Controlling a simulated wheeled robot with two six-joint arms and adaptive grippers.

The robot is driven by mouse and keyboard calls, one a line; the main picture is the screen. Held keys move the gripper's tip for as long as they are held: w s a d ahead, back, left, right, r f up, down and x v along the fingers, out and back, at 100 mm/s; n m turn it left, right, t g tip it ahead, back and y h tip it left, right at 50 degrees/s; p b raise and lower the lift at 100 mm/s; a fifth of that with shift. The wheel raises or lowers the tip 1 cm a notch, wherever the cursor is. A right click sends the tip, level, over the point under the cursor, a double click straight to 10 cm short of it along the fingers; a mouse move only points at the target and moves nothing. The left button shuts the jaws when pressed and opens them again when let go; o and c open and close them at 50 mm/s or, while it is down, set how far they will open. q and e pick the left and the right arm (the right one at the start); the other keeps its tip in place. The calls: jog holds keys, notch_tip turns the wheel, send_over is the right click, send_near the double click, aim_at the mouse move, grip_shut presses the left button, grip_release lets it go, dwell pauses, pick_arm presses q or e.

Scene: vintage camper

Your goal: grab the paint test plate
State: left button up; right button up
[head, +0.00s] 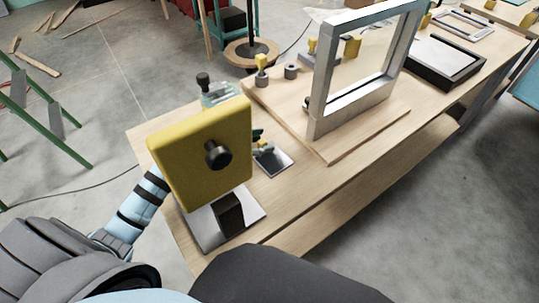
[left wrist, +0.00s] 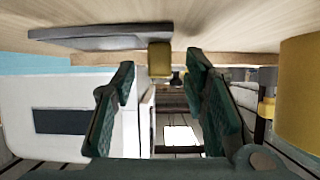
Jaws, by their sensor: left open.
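The paint test plate appears to be the small dark-grey metal plate (head: 274,163) lying on the workbench, with a yellow-olive block at its near-left edge. In the left wrist view, which is upside down, the plate (left wrist: 85,40) lies on the wood and the yellow block (left wrist: 160,59) stands from it. My left gripper (head: 261,141) has green fingers and is mostly hidden behind a yellow panel. In the left wrist view the gripper (left wrist: 160,85) is open, with the block seen between its fingertips. I cannot tell whether they touch it. My right gripper is not in view.
The yellow panel (head: 190,165) with a black knob stands on a metal base (head: 198,226), close beside my left arm. A grey metal frame (head: 322,95) stands on a wooden board behind. A black tray (head: 460,72) lies farther right. Bare bench (head: 285,202) lies right of the base.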

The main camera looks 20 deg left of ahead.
pick_arm(q)
grip_shut()
jog(key=shift+r, duration=0.1)
